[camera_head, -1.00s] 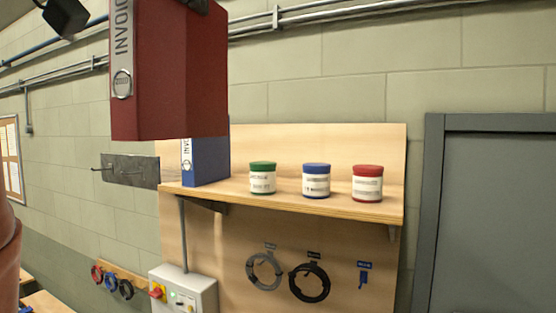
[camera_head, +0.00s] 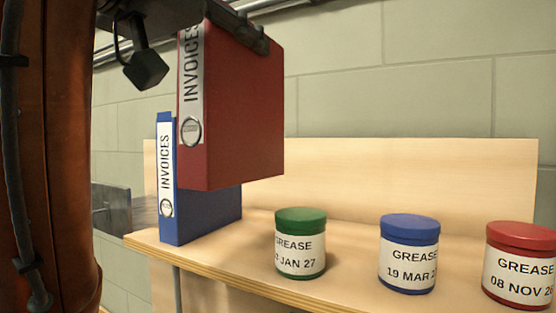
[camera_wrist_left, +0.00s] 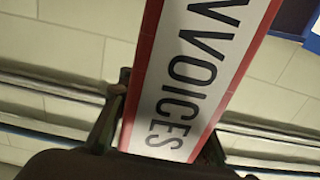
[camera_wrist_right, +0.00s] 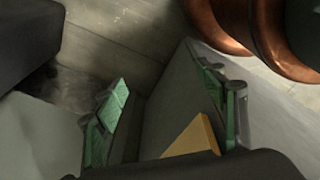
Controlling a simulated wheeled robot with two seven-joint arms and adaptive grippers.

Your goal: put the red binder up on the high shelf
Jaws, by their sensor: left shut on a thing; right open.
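The red binder (camera_head: 240,115) is upright in the head view, its "INVOICES" spine label facing left. My left gripper (camera_head: 235,28) is shut on its top part and holds it up. The binder's bottom appears above the shelf board and overlaps the blue binder in the picture. In the left wrist view the binder's spine (camera_wrist_left: 200,70) lies between the fingers. The wooden shelf (camera_head: 350,290) carries a blue binder (camera_head: 205,215) standing upright at its left end. My right gripper (camera_wrist_right: 165,115) is open and empty in the right wrist view, away from the shelf.
Green (camera_head: 301,243), blue (camera_head: 408,253) and red-lidded (camera_head: 521,265) grease jars stand in a row on the shelf. A wooden back panel (camera_head: 400,180) rises behind them. Bare board shows between the blue binder and the green jar.

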